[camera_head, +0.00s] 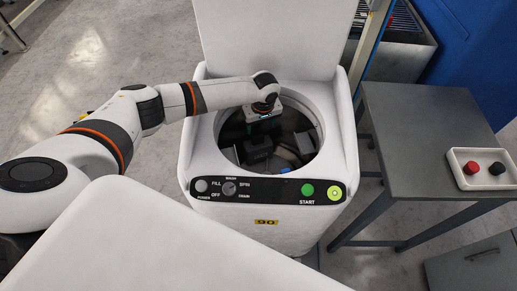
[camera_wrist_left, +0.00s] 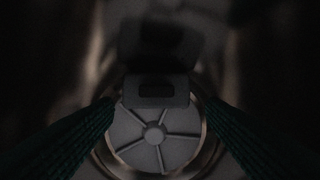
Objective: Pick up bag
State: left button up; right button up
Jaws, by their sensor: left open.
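A white top-loading washer (camera_head: 190,150) stands with its lid raised. My left gripper (camera_head: 262,150) reaches down through its round opening. In the left wrist view my left gripper (camera_wrist_left: 158,103) has its two dark green ribbed fingers wide apart. Between and beyond them is a grey block with a dark slot (camera_wrist_left: 157,91), in front of a spoked round disc (camera_wrist_left: 154,147) at the drum's bottom. No gap or contact can be judged there. The wrist view is very dark, and I cannot make out a bag for certain in either view. My right gripper is not in view.
A grey table (camera_head: 415,125) at the right carries a white tray (camera_head: 488,183) with a red and a black round piece. Open floor (camera_head: 110,50) lies at the left.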

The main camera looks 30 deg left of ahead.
aim_at(259, 137)
pick_arm(q)
jog(key=f, duration=0.5)
jog(key=shift+a+f, duration=0.3)
jog(key=shift+f, duration=0.05)
jog(key=shift+r, duration=0.1)
grip_shut()
